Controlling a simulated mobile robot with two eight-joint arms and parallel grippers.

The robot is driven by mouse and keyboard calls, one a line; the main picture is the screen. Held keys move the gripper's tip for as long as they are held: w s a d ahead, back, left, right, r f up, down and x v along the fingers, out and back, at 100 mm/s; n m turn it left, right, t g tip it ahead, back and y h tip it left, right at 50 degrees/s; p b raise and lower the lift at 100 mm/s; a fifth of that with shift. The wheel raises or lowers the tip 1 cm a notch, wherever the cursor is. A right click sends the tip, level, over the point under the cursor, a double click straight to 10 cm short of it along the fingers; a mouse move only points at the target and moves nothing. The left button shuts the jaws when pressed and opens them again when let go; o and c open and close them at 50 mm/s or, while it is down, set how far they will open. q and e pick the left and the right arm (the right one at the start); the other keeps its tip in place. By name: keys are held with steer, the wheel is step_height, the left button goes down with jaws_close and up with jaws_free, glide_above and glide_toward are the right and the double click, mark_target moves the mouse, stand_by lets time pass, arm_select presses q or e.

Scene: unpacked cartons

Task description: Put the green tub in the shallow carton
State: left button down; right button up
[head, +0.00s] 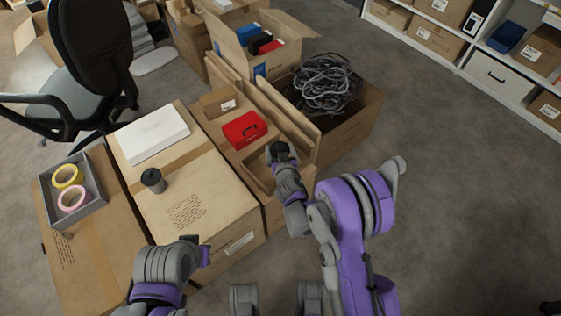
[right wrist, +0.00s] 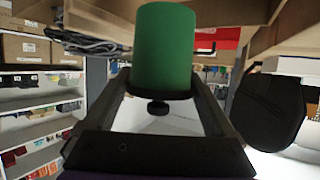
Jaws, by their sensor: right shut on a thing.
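The green tub (right wrist: 163,48) stands out in the right wrist view, between the two fingers of my right gripper (right wrist: 163,92), which is shut on it. In the head view my right gripper (head: 279,152) hangs over the near end of an open carton (head: 257,170), which looks like the shallow one. I cannot tell the height of the tub above it, and the tub's green does not show in the head view. My left gripper (head: 205,256) is low over the near edge of a closed carton, and its fingers are not clear.
A red case (head: 244,130) lies just left and beyond my right gripper. A deep carton (head: 352,128) holding grey cables (head: 326,82) stands to the right, with raised flaps between. A dark cup (head: 153,180) and white box (head: 153,134) sit on the closed carton (head: 205,205).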

steer(key=shift+f+b, duration=0.8)
steer(key=shift+f, duration=2.5)
steer(key=shift+f, duration=0.1)
steer(key=shift+f, duration=0.15)
steer(key=o, duration=1.2)
steer(key=shift+r, duration=0.2)
